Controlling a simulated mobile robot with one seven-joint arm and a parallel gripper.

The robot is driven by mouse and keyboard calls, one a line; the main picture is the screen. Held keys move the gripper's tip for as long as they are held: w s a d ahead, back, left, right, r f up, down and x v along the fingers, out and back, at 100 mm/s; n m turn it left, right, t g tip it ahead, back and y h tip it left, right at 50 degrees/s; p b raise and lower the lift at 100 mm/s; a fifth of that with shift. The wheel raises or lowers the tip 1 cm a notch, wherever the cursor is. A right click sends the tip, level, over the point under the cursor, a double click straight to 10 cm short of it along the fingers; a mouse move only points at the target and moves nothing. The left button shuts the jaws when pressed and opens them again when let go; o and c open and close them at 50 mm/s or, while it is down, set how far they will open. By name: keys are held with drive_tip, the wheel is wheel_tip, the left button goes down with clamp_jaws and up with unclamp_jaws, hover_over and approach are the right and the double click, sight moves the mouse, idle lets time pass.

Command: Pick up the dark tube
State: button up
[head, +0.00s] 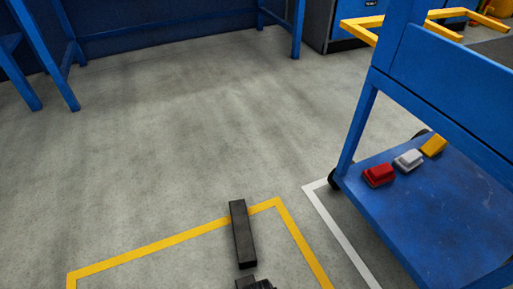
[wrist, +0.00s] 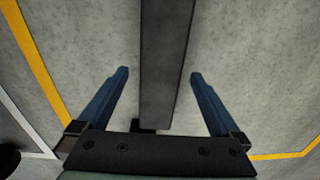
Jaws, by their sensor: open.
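The dark tube (head: 242,234) is a long, black, square-sided bar. In the head view it lies across the yellow floor line, at the bottom centre. In the wrist view the tube (wrist: 167,60) runs from the top edge down towards the palm of my gripper (wrist: 159,75). My gripper is open, with one blue finger on each side of the tube and a visible gap to both. I cannot tell how far the fingers are above the floor. A dark part of my arm shows at the bottom edge of the head view; the fingers are hidden there.
A blue cart (head: 440,228) stands at the right, with a red block (head: 379,175), a white block (head: 408,160) and a yellow block (head: 434,146) on its lower shelf. Blue frame legs (head: 60,60) stand at the back left. The grey floor (head: 190,130) between is clear.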

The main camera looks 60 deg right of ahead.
drive_tip(key=f+b, duration=0.4)
drive_tip(key=f, duration=0.1)
drive_tip(key=shift+w+d+b, duration=0.15)
drive_tip(key=shift+w+b, duration=0.15)
drive_tip(key=shift+w, duration=0.05)
drive_tip(key=shift+r, duration=0.1)
clamp_jaws()
drive_tip(key=shift+w+r, duration=0.1)
drive_tip(key=shift+r, duration=0.05)
